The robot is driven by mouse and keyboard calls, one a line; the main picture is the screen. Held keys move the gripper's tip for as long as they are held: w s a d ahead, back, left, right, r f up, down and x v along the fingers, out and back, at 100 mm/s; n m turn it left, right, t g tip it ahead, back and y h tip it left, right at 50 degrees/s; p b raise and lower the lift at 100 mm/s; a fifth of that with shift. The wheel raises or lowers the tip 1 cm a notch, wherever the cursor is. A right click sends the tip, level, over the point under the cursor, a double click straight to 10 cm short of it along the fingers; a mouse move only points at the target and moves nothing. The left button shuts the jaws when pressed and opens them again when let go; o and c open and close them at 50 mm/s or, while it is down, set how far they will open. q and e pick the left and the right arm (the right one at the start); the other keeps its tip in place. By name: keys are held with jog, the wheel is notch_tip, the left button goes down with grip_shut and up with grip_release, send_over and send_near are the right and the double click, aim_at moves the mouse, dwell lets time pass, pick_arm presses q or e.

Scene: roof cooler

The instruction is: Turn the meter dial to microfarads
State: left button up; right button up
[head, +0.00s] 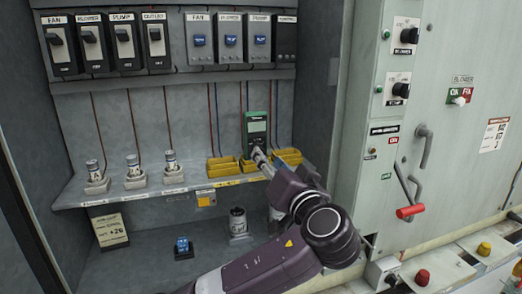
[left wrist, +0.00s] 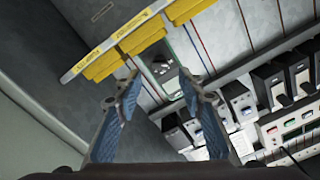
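The meter (head: 256,128) is a green-cased handheld unit with a pale screen. It stands upright at the back of the cabinet shelf, among yellow bins. My left gripper (head: 262,158) is in front of its lower part and hides the dial area in the head view. In the left wrist view the meter (left wrist: 168,62) shows ahead, between and beyond the fingertips. My left gripper (left wrist: 160,88) is open, with blue-padded fingers apart and nothing between them. I cannot read the dial's setting or tell whether a finger touches the meter. My right gripper is not in view.
Yellow bins (head: 222,166) flank the meter on the shelf (head: 150,196). Several capacitors, one of them at left (head: 133,164), stand further left. Labelled switch boxes (head: 122,42) hang above, with wires running down. A grey panel with a red-handled lever (head: 410,211) stands at right.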

pick_arm(q)
jog(key=shift+p+x, duration=0.75)
jog(key=shift+x, duration=2.2)
jog(key=shift+f, duration=0.1)
grip_shut()
